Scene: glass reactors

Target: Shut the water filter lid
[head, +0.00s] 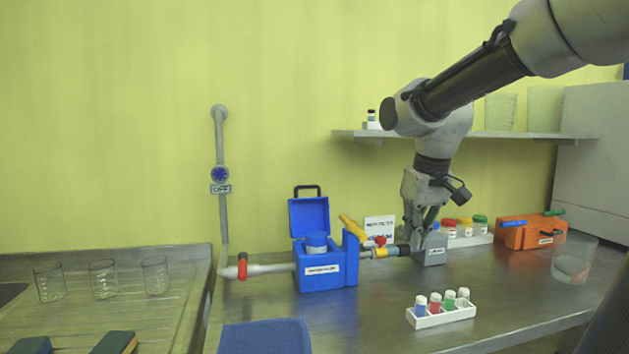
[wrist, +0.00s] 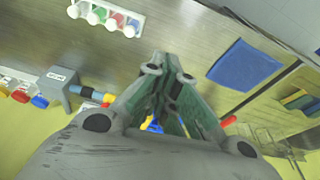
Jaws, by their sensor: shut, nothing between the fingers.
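The water filter is a blue box (head: 326,273) with a white label, on the metal bench in the head view. Its blue lid (head: 309,214) with a black handle stands up, open, at the back of the box. My gripper (head: 414,238) is shut and empty, pointing down to the right of the box, apart from the lid. In the wrist view my gripper's fingers (wrist: 168,72) hide most of the filter; only small blue and yellow bits show between them.
A yellow lever (head: 353,228) and pipe fittings (head: 385,252) lie between box and gripper. A grey block (head: 434,250) is close by the gripper. A vial rack (head: 441,314) stands in front, an orange box (head: 530,232) right. A shelf (head: 490,135) hangs behind my arm.

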